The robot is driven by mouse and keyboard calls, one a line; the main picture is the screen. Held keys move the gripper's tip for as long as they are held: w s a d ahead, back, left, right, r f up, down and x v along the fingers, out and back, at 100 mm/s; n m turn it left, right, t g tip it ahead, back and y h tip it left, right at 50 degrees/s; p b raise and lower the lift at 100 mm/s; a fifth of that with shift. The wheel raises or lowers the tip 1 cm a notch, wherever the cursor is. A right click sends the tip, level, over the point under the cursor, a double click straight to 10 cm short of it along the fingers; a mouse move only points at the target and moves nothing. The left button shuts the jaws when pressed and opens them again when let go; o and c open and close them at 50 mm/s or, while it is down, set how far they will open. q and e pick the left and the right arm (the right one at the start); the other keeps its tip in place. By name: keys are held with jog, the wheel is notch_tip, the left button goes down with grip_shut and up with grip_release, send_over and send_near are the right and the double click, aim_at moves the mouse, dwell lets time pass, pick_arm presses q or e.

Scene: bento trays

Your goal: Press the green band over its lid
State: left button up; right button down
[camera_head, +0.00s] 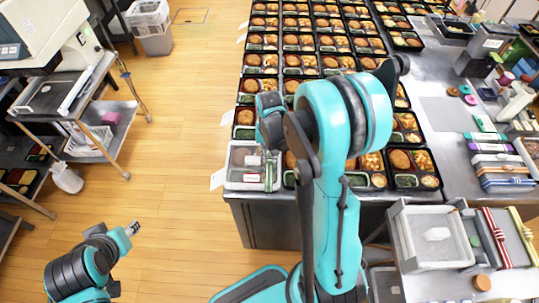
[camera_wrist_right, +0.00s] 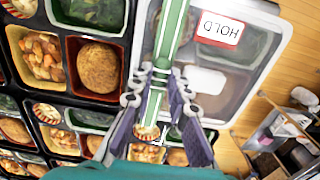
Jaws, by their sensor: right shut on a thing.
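The green band (camera_wrist_right: 172,32) with its white stripe runs up the wrist view, over the left part of a clear lid (camera_wrist_right: 240,62) with a red HOLD label. In the head view the lid (camera_head: 236,178) covers the tray at the table's near left corner, and the band (camera_head: 269,178) lies along its right side. My right gripper (camera_wrist_right: 160,77) is shut on the band, above the tray. Whether the band touches the lid all along cannot be told. My left gripper (camera_head: 132,229) is low at the left, away from the table; its jaws are too small to read.
Rows of open filled bento trays (camera_head: 263,42) stand close on the right and behind. The floor (camera_head: 185,120) left of the table is clear.

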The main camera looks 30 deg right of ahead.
jog(key=shift+f, duration=0.15)
dwell(0.5)
jog(key=c, duration=1.4)
grip_release()
jog(key=shift+o, duration=0.6)
jog(key=o, duration=0.4)
jog(key=shift+o, duration=0.2)
jog(key=shift+r+p, duration=2.7)
jog(key=shift+r, duration=1.4)
